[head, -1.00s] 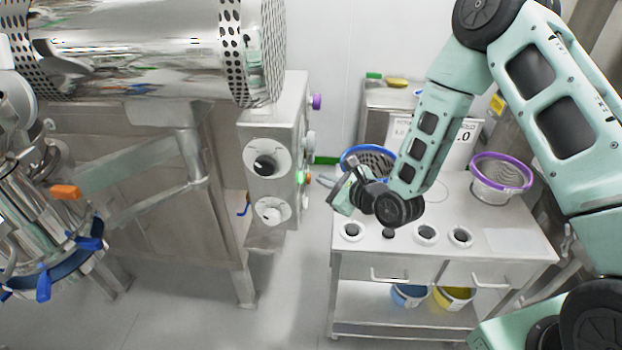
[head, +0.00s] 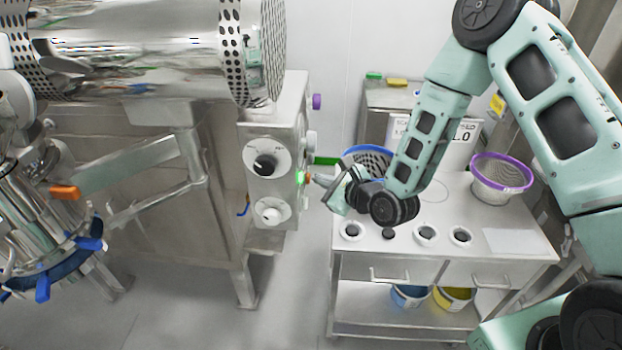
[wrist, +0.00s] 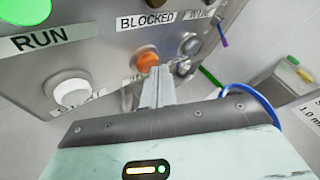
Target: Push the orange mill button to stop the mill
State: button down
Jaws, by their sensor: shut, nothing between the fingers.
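The orange mill button (wrist: 147,60) sticks out of the steel control panel (wrist: 105,75) in the wrist view. In the head view the panel is edge-on, and the button is a small orange spot (head: 308,177) beside a lit green lamp. My gripper (wrist: 159,74) is shut and empty. Its fingertips appear just below and right of the button and overlap its lower edge in the wrist view. I cannot tell whether they touch it. In the head view my gripper (head: 312,178) points left at the panel's side.
The wrist view shows a lit green RUN lamp (wrist: 25,10), a white button (wrist: 72,94) and a grey round fitting (wrist: 190,44) near the orange button. A purple-handled part (wrist: 223,31) is farther right. A steel cart (head: 460,212) with baskets stands below my arm.

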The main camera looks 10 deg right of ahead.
jog(key=shift+w+a, duration=0.1)
jog(key=shift+a, duration=0.1)
jog(key=shift+d, duration=0.1)
dwell(0.4)
jog(key=shift+s+d, duration=0.3)
jog(key=shift+d, duration=0.45)
jog(key=shift+s+d, duration=0.25)
jog(key=shift+d, duration=0.55)
jog(key=shift+s+d, duration=0.3)
jog(key=shift+d, duration=0.5)
jog(key=shift+s+d, duration=0.25)
jog(key=shift+d, duration=0.55)
